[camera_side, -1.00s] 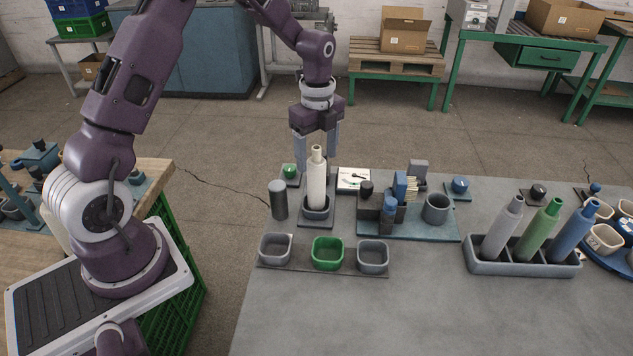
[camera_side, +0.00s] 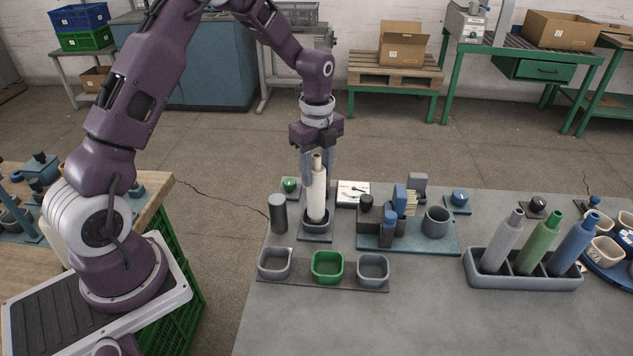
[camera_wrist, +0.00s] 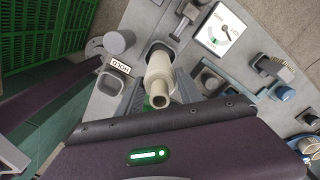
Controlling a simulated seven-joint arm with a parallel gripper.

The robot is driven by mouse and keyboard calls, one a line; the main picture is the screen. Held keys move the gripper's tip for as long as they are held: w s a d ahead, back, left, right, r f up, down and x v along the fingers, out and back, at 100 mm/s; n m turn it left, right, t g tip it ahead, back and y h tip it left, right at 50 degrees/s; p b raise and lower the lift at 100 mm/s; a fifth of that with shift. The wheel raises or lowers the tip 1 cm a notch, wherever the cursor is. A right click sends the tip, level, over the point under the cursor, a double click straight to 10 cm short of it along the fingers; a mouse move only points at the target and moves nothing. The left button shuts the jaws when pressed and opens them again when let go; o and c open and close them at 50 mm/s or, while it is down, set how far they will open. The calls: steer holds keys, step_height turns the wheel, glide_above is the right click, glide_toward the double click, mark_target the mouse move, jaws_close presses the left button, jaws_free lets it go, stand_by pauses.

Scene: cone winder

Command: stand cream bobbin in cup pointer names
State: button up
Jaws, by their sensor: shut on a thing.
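The cream bobbin (camera_side: 316,196) stands nearly upright in a small grey holder (camera_side: 316,236) near the back left of the table. My gripper (camera_side: 319,172) points down with its fingers shut on the upper part of the bobbin. In the wrist view the bobbin (camera_wrist: 158,75) shows between the fingers. A white dial card (camera_side: 353,193) with a dark pointer lies just right of the bobbin; it also shows in the wrist view (camera_wrist: 222,32), where I cannot tell surely which mark it names. In front stand a left grey cup (camera_side: 275,264), a green cup (camera_side: 327,267) and a right grey cup (camera_side: 373,267), apparently empty.
A dark grey cylinder (camera_side: 278,213) stands left of the bobbin. A blue-grey fixture (camera_side: 415,240) with blocks and a round cup is to the right. A rack (camera_side: 525,272) holds grey, green and blue bobbins. The table's front middle is clear. A HOLD label (camera_wrist: 120,67) shows.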

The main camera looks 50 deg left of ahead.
step_height(320, 180, up, 15)
stand_by(0.5)
steer(key=shift+f, duration=0.15)
steer(key=s+d+f, duration=0.1)
steer(key=s+f, duration=0.1)
steer(key=s, duration=0.3)
steer(key=s+d+f, duration=0.1)
steer(key=s+f, duration=0.2)
steer(key=s, duration=0.2)
steer(key=s+d+f, duration=0.2)
steer(key=s, duration=0.3)
steer(key=shift+s+d+f, duration=0.1)
steer(key=shift+f, duration=0.3)
steer(key=shift+s+f, duration=0.15)
steer(key=shift+f, duration=2)
steer(key=shift+f, duration=1.45)
